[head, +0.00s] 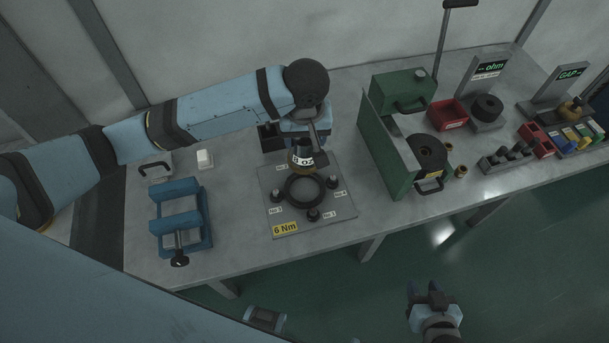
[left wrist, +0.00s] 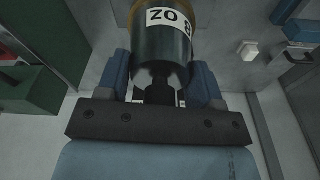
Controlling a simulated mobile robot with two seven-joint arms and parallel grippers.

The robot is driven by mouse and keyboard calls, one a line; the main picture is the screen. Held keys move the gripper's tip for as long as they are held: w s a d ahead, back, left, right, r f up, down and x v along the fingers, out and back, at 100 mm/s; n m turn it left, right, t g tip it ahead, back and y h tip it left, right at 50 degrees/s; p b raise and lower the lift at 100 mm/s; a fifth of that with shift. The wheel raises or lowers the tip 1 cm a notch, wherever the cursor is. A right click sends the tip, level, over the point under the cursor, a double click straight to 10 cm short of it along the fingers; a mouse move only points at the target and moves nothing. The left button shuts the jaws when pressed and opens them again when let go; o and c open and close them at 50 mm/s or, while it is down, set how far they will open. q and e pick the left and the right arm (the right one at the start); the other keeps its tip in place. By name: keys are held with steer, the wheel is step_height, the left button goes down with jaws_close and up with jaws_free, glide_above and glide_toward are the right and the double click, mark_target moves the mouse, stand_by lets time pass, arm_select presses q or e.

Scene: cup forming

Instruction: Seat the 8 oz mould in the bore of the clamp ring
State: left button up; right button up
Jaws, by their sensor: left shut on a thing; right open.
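The 8 oz mould (head: 302,158) is a dark cylinder with a white label and a brass-coloured band at its lower end. My left gripper (head: 316,149) is shut on it and holds it just behind and above the clamp ring. The left wrist view shows the mould (left wrist: 160,50) between the two blue fingers (left wrist: 160,82). The black clamp ring (head: 305,204) lies on a grey plate with its bore open upward and several dark knobs around it. My right gripper (head: 432,296) is open and empty, beyond the table's front edge.
The grey plate (head: 335,215) carries a yellow "6 Nm" label. A blue clamp fixture (head: 180,222) stands to the left, with a white block (head: 205,158) behind it. A green press (head: 385,140) stands to the right. The table is bare between plate and blue fixture.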

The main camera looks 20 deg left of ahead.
mark_target(305, 161)
arm_select(q)
step_height(305, 161, down, 9)
steer(key=shift+f, duration=2.7)
steer(key=o, duration=1.3)
steer(key=shift+f, duration=0.1)
